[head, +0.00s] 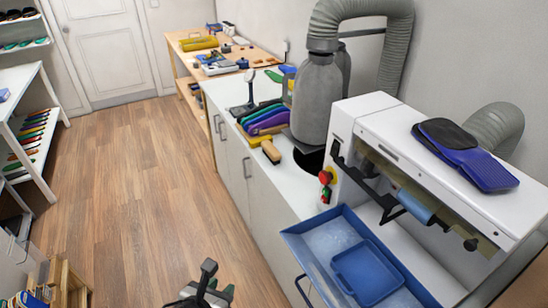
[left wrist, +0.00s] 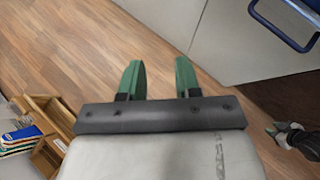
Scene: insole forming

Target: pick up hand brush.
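The hand brush (head: 262,144), with a yellow wooden handle and a dark end, appears to lie on the white counter in the head view, in front of the colored insoles. My left gripper (head: 207,290) is low at the bottom of the head view, over the floor and well apart from the brush. In the left wrist view its green fingers (left wrist: 158,80) stand apart with only floor between them, so it is open and empty. Part of my right gripper (left wrist: 290,136) shows at the right edge of the left wrist view; its finger state is unclear.
A white machine (head: 350,120) with insoles on top (head: 468,160) stands right of the brush. A blue tray (head: 300,245) is below it. A grey duct and canister (head: 315,100) stand behind the brush. The wooden floor (head: 130,170) left of the counter is clear.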

